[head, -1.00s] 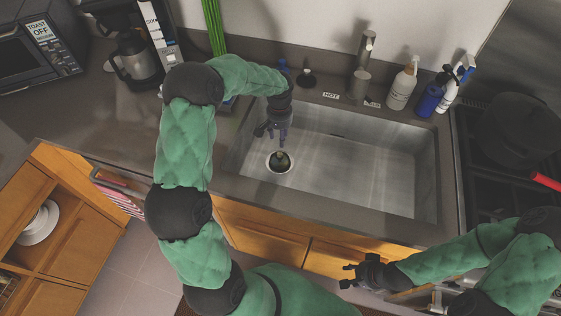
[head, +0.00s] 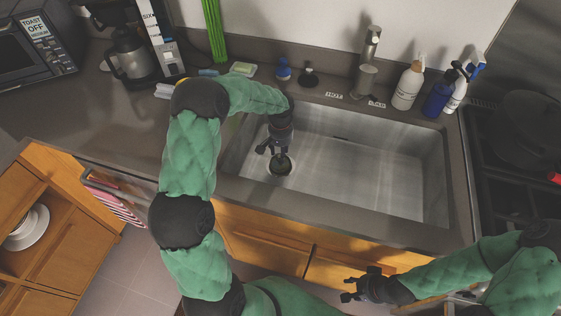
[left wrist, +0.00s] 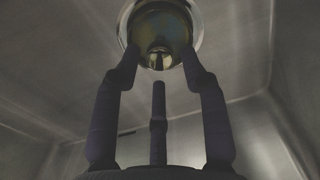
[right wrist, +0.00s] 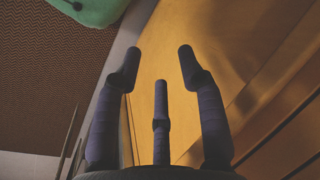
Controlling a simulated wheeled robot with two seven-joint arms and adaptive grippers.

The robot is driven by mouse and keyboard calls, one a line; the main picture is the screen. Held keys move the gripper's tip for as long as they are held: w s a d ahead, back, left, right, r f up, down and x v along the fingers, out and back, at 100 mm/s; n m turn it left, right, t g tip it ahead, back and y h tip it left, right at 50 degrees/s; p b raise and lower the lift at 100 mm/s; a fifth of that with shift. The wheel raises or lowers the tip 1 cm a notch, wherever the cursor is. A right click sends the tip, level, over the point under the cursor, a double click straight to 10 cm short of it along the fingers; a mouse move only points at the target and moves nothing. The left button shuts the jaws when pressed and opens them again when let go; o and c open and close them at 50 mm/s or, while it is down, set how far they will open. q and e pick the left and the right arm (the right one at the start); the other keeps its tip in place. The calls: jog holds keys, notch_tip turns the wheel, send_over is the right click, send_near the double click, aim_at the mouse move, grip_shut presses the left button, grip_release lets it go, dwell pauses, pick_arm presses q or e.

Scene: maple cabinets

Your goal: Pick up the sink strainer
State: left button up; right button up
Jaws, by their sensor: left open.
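The sink strainer (head: 281,164) sits in the drain at the left end of the metal sink. In the left wrist view the strainer (left wrist: 158,42) shows as a dark round cup with a small knob, inside a shiny drain ring. My left gripper (head: 272,151) is inside the sink just above the strainer, fingers spread and pointing down at it. The left fingertips (left wrist: 160,68) appear close around the knob, but I cannot tell if they touch it. My right gripper (head: 352,286) is in front of the cabinets, its fingers (right wrist: 160,68) apart and empty.
The sink (head: 360,172) has walls around my left gripper; its middle and right are empty. The faucet (head: 366,65), a white soap bottle (head: 408,87) and a blue bottle (head: 437,95) stand behind it. A stove (head: 510,150) is at the right.

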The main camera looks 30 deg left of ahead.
pick_arm(q)
jog(key=shift+f+b, duration=0.3)
jog(key=shift+f, duration=0.55)
jog(key=shift+c, duration=0.3)
grip_shut()
notch_tip(320, 180, up, 7)
jog(key=p, duration=0.5)
jog(key=shift+r, duration=0.15)
